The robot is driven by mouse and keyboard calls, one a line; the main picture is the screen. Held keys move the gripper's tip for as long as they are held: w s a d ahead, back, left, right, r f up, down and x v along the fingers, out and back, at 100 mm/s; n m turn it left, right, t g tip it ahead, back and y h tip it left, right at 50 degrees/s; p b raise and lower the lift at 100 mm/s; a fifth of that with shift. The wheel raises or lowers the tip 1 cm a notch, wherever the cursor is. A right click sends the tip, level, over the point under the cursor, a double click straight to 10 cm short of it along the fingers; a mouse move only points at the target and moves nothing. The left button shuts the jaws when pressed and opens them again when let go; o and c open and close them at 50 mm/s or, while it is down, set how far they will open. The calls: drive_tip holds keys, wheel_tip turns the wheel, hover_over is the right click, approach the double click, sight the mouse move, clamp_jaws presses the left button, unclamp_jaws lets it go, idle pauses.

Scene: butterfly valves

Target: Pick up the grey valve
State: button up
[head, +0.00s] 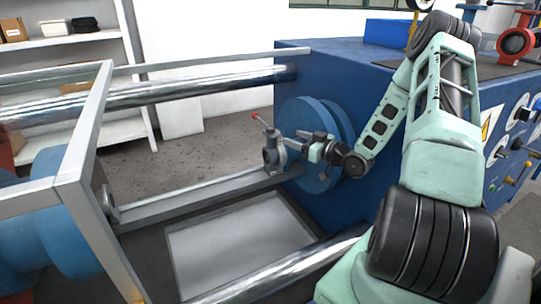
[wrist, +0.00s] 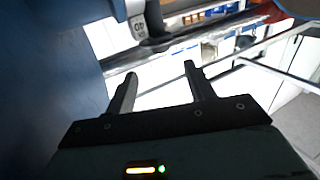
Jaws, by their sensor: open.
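The grey valve (head: 272,155) is at the middle of the head view, upright by the rail near the blue round flange, with a thin lever tipped in red. In the wrist view a grey body with a number label (wrist: 138,24) and a dark lever shows at the top, beyond the fingertips; it appears to be the same valve. My gripper (head: 294,143) is just right of the valve in the head view, pointing left at it. In the wrist view my gripper (wrist: 157,76) is open, with nothing between its fingers. Contact with the valve cannot be told.
The blue flange (head: 299,112) and blue machine housing (head: 365,75) stand close behind my gripper. A metal rail (head: 205,196) and a shiny upper bar (head: 190,88) run leftwards. A pale tray (head: 240,240) lies below. A red valve (head: 515,42) is on the housing at far right.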

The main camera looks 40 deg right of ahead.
sight(276, 135)
drive_tip(key=w, duration=0.3)
drive_tip(key=w+a, duration=0.1)
drive_tip(key=w, duration=0.2)
drive_tip(key=w+p, duration=0.1)
drive_tip(key=w, duration=0.1)
drive_tip(key=shift+w+a+r, duration=0.15)
drive_tip(key=shift+w+a, duration=0.05)
drive_tip(key=shift+w, duration=0.2)
drive_tip(key=shift+c, duration=0.3)
clamp_jaws()
idle(0.7)
drive_tip(key=shift+r, duration=0.1)
